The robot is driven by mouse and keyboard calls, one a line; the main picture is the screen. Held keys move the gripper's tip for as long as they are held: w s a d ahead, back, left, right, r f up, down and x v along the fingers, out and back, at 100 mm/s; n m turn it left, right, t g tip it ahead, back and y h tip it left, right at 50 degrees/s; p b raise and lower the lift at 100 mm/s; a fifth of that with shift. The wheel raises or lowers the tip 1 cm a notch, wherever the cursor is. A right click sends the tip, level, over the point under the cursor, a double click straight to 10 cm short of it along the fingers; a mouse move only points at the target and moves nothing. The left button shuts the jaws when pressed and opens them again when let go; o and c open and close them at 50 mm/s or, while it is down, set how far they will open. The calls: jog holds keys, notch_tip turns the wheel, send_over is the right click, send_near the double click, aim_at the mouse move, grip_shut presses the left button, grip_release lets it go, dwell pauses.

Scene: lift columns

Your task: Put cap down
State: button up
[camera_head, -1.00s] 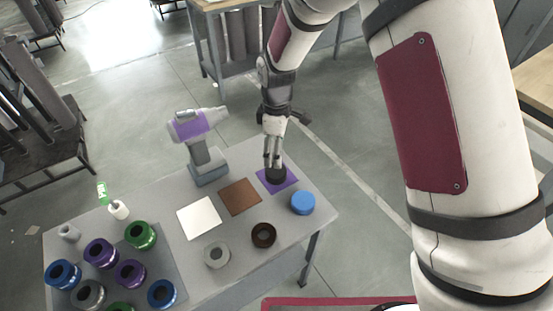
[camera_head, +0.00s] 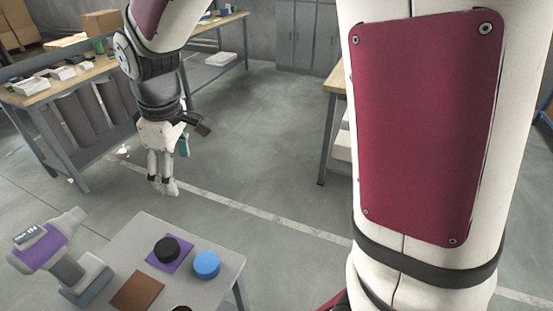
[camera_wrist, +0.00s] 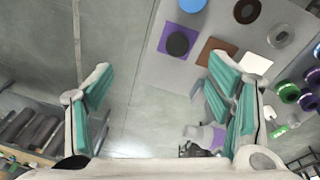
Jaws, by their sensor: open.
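A black cap (camera_head: 167,249) sits on the purple square (camera_head: 182,262) on the small grey table. In the wrist view the cap (camera_wrist: 178,44) also rests on the purple square (camera_wrist: 194,29), apart from my fingers. My gripper (camera_head: 164,190) is raised above and beyond the table's far edge, empty. In the wrist view my gripper (camera_wrist: 165,105) has its two teal-padded fingers spread wide with floor between them.
A blue cap (camera_head: 206,264) sits beside the purple square, and a brown square (camera_head: 138,290) lies nearer. A purple and grey drill (camera_head: 62,262) stands at the table's left. A workbench (camera_head: 62,82) stands behind on the left. Open floor (camera_head: 260,150) lies beyond the table.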

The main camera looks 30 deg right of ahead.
jog(key=s+d+r+m+t, duration=0.1)
jog(key=s+d+r+m, duration=0.4)
jog(key=s, duration=0.5)
jog(key=s+d+r+m+t, duration=0.2)
jog(key=s+d+r+m, duration=0.3)
jog(key=s, duration=0.5)
jog(key=shift+s+d+r, duration=0.25)
jog(key=shift+d, duration=0.35)
